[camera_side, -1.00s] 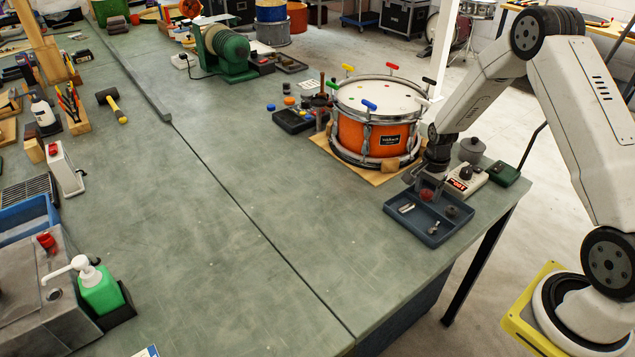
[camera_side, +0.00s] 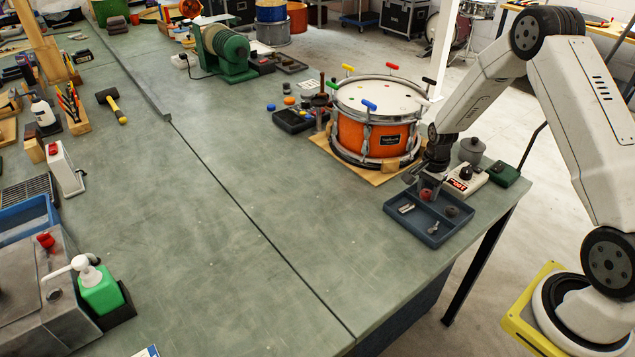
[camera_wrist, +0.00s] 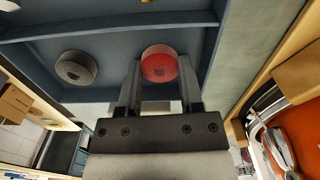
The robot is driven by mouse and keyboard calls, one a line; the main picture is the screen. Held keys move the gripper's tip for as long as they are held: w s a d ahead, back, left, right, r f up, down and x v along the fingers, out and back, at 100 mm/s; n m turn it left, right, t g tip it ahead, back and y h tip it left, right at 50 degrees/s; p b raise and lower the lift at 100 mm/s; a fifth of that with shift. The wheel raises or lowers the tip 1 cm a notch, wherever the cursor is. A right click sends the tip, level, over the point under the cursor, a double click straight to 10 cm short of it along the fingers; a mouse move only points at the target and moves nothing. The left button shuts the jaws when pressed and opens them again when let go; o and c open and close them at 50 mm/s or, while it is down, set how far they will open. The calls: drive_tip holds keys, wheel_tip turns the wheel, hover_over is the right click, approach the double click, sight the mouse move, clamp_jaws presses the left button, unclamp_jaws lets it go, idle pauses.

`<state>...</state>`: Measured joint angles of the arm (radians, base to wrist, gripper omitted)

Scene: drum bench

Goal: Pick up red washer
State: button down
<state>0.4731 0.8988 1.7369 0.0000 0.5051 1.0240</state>
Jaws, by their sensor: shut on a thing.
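The red washer (camera_wrist: 160,64) is a small round red stack or disc in the wrist view, between the fingertips of my gripper (camera_wrist: 158,78). My gripper is shut on it. In the side view my gripper (camera_side: 428,188) points down into the blue-grey parts tray (camera_side: 399,230), with the red washer (camera_side: 426,195) at its fingertips. The tray's wall (camera_wrist: 110,20) also shows in the wrist view. From these views I cannot tell whether the washer touches the tray floor.
A dark round washer stack (camera_wrist: 76,68) lies in a neighbouring spot of the tray. Silver parts (camera_side: 406,208) lie in another compartment. An orange drum (camera_side: 372,136) stands close behind my gripper. A meter box (camera_side: 466,181) sits to the right.

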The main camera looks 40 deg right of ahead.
drive_tip(key=shift+r, duration=0.15)
drive_tip(key=shift+r, duration=0.75)
drive_tip(key=s+a+r, duration=0.5)
drive_tip(key=s+r, duration=0.6)
drive_tip(key=s, duration=0.2)
drive_tip(key=shift+a+r, duration=0.1)
idle(0.4)
